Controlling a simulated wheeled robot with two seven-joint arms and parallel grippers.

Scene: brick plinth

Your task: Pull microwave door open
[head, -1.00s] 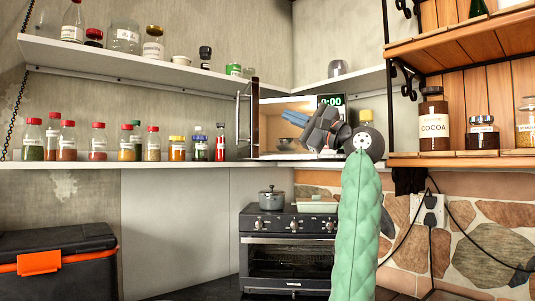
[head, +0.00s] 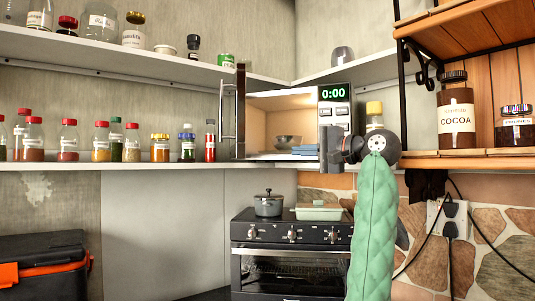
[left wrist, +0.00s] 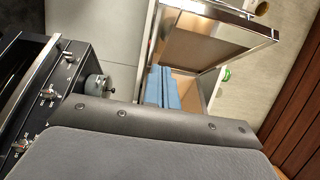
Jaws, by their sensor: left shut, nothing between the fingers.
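The microwave (head: 334,112) stands on the lower shelf with its panel reading 0:00. Its door (head: 240,112) stands wide open, swung out to the left and seen nearly edge-on, with a vertical bar handle (head: 229,110). My left gripper (head: 332,150) is shut and empty in front of the lower control panel, apart from the door. My right gripper is not in view.
Spice jars (head: 102,141) line the shelf left of the door. A toaster oven (head: 292,240) with a pot (head: 269,204) and a dish (head: 319,211) on top stands below. A wooden rack (head: 467,160) with jars is at the right.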

